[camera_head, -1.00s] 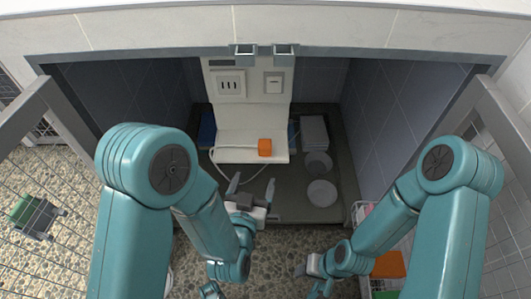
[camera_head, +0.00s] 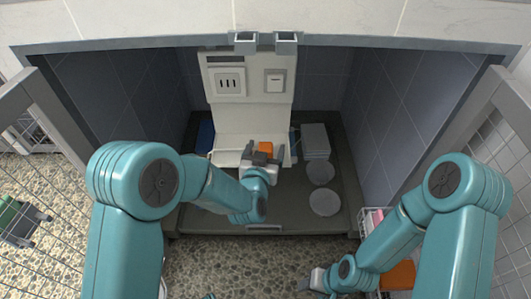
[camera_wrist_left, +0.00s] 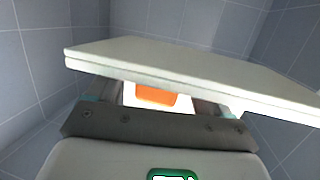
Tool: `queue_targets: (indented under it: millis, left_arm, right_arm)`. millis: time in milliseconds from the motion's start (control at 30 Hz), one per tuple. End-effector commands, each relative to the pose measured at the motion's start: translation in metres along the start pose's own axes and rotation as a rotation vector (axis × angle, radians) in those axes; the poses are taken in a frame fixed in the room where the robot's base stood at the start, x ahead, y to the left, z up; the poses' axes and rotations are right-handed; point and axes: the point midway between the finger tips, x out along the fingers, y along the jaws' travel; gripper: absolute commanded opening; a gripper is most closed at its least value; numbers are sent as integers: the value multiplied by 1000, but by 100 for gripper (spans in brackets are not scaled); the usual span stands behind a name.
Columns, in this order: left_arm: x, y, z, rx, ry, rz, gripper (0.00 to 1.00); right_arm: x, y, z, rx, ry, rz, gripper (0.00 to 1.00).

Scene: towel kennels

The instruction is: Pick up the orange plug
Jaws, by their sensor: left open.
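The orange plug (camera_head: 265,146) is a small orange block on the white shelf of the panel at the back of the kennel, with a white cord to its left. My left gripper (camera_head: 263,154) is open, its two fingers pointing at the plug, one towards each side. The gripper partly hides the plug's near side. In the left wrist view the plug (camera_wrist_left: 155,95) shows between the fingers, just below a pale slab edge that hides the fingertips. I cannot tell whether they touch it. My right gripper (camera_head: 314,281) is low at the front, its jaws unclear.
The white panel (camera_head: 250,120) carries a socket (camera_head: 230,83) and a switch (camera_head: 275,82). Two round bowls (camera_head: 322,200) and a grey stack (camera_head: 315,139) stand right of the shelf. Tiled walls (camera_head: 380,115) close in both sides. An orange item (camera_head: 398,275) lies at front right.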

Motion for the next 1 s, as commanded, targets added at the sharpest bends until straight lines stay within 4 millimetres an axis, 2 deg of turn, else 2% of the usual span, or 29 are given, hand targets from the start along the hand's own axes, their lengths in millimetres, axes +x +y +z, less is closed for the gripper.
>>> queue_targets:
  millis: [200,233,400,433,467,667,767,1000]
  left_arm:
    - [2,0,0,0,0,0,80]
    - [2,0,0,0,0,0,77]
    - [1,0,0,0,0,0,22]
    - [1,0,0,0,0,0,12]
    - [1,0,0,0,0,0,8]
    - [1,0,-1,0,0,0,8]
    - [0,0,-8,0,2,-1,8]
    - [-10,0,-59,-2,4,0,8]
  right_arm:
    - [0,0,0,1,0,0,43]
    - [0,0,0,1,0,0,43]
    - [0,0,0,0,0,0,43]
    - [0,0,0,0,0,0,43]
    - [0,0,0,0,0,0,43]
    - [0,0,0,0,0,0,43]
    - [-3,-1,1,-1,-2,0,43]
    - [-21,-11,5,-13,-14,-1,43]
